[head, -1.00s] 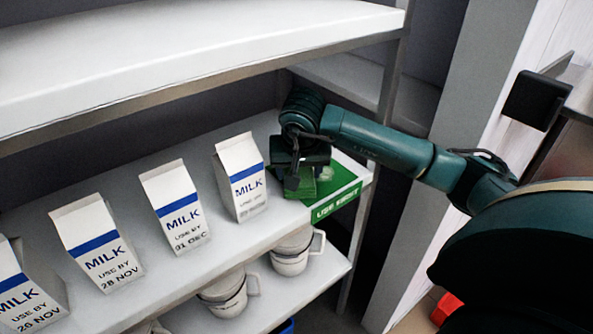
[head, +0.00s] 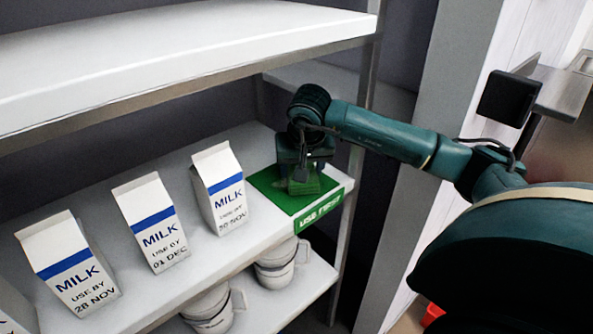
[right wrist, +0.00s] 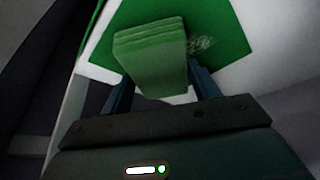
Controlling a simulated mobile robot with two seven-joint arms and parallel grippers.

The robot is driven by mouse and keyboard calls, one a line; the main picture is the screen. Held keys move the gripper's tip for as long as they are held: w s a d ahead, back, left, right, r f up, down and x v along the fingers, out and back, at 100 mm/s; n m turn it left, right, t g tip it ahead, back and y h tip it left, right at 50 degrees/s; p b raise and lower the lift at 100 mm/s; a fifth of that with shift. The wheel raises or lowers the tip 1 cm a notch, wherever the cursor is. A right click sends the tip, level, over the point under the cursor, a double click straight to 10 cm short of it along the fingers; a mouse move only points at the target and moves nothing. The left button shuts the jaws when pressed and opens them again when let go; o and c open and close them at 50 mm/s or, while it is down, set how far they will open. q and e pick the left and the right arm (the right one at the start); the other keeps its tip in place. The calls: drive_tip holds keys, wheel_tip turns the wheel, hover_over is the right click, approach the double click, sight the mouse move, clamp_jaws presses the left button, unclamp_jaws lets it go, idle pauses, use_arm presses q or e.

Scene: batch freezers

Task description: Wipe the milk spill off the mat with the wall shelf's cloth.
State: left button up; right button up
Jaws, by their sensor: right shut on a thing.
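The green mat (head: 268,184) lies at the right end of the middle shelf, above a green "USE FIRST" label. My right gripper (head: 302,181) points down over the mat. It is shut on a folded green cloth (head: 312,186), which also shows between the fingers in the right wrist view (right wrist: 150,55). The cloth is at the mat; I cannot tell how firmly it touches. In the right wrist view a faint pale milk spill (right wrist: 201,43) shows on the mat beside the cloth. In the head view no spill shows; the gripper hides part of the mat. My left gripper is out of view.
A milk carton (head: 219,190) stands just left of the mat, with more cartons (head: 151,222) in a row further left. Stacked white cups (head: 275,266) are on the shelf below. The upper shelf (head: 180,60) and a right-hand post (head: 357,150) frame the space.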

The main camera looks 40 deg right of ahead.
sight(313, 164)
drive_tip(key=shift+d+f, duration=0.1)
drive_tip(key=shift+d, duration=1.6)
drive_tip(key=shift+a+r+p, duration=0.2)
drive_tip(key=shift+a+p, duration=0.2)
drive_tip(key=shift+a, duration=1.25)
drive_tip(key=shift+s+a+f, duration=0.1)
drive_tip(key=shift+s+a, duration=0.1)
drive_tip(key=shift+a, duration=1.6)
drive_tip(key=shift+s+a+f, duration=0.1)
drive_tip(key=shift+s+a, duration=0.05)
drive_tip(key=shift+a, duration=1.6)
drive_tip(key=shift+w+a+r, duration=0.1)
drive_tip(key=shift+w, duration=1)
drive_tip(key=shift+w+d+b, duration=0.2)
drive_tip(key=shift+d+b, duration=0.15)
drive_tip(key=shift+d, duration=1.95)
drive_tip(key=shift+w+d, duration=0.2)
drive_tip(key=shift+d, duration=2.7)
drive_tip(key=shift+s+a+p, duration=0.15)
drive_tip(key=shift+a+p, duration=0.35)
drive_tip(key=shift+a, duration=1.95)
drive_tip(key=shift+s+a, duration=0.2)
drive_tip(key=shift+a, duration=2.55)
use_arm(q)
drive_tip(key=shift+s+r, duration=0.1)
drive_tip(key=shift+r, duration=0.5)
